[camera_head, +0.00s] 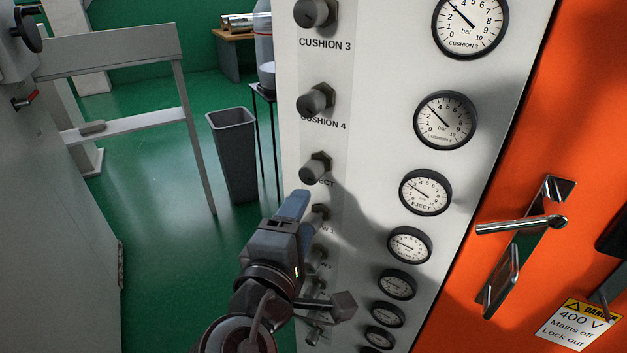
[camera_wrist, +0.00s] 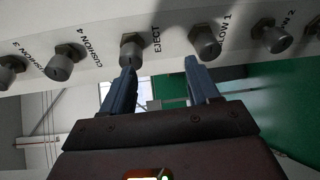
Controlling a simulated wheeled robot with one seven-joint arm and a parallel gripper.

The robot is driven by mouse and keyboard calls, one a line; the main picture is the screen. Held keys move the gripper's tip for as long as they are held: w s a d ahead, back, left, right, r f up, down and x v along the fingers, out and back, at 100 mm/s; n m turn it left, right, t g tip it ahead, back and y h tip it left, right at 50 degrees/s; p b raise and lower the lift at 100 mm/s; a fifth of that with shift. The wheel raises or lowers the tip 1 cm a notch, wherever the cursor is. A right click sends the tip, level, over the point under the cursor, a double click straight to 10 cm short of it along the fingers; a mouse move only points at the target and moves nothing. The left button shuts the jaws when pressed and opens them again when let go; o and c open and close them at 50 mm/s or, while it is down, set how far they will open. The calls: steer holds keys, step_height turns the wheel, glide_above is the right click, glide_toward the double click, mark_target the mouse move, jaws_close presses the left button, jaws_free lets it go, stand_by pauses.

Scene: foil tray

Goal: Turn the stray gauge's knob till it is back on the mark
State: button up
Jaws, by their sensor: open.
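A pale panel carries a column of grey knobs, with round gauges beside them. The CUSHION 3 gauge (camera_head: 470,22), CUSHION 4 gauge (camera_head: 445,120) and EJECT gauge (camera_head: 425,192) have needles toward the upper left. Smaller gauges (camera_head: 410,245) lie below; their marks are too small to read, and I cannot tell which is stray. My gripper (camera_wrist: 160,68) is open and empty. In the wrist view, its left finger is just below the EJECT knob (camera_wrist: 133,50) and its right finger is by the BLOW 1 knob (camera_wrist: 204,42). In the head view, my gripper (camera_head: 298,198) partly hides the lower knobs.
The CUSHION 4 knob (camera_head: 316,101) and CUSHION 3 knob (camera_head: 314,12) stick out above. An orange door with a metal handle (camera_head: 520,225) is right of the panel. A grey bin (camera_head: 235,150) stands on the green floor to the left. My arm's shadow falls across the panel.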

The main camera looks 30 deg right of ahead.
mark_target(309, 179)
steer(key=r, duration=0.1)
steer(key=r+h, duration=0.1)
steer(key=r+m+g, duration=0.1)
steer(key=shift+w+a+r+h, duration=0.2)
steer(key=shift+w+r+h, duration=0.1)
steer(key=shift+r+h, duration=0.1)
steer(key=shift+x, duration=3.75)
steer(key=c, duration=1)
